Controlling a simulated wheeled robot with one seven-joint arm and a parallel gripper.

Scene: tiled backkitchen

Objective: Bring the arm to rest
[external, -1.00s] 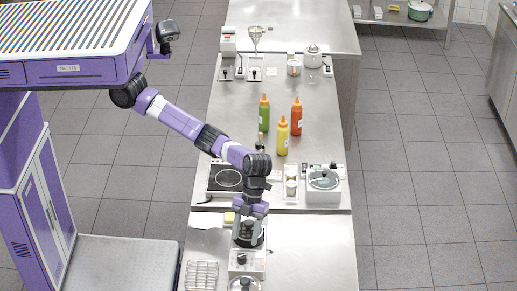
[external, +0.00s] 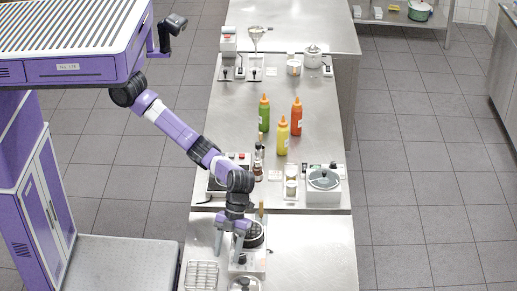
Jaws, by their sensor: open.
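My purple arm reaches from the upper left down over the steel counter (external: 320,240). My gripper (external: 230,246) points down with its two fingers apart and nothing visible between them. It is just left of a dark round pot-like item (external: 254,236) that sits on a small steel appliance with a knob (external: 247,262). I cannot tell whether a finger touches that item. My wrist and forearm hide part of the hot plate (external: 215,186) behind them.
A lidded cooker (external: 323,188) is to the right, a wire rack (external: 202,275) at front left. The counter's front right is bare.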

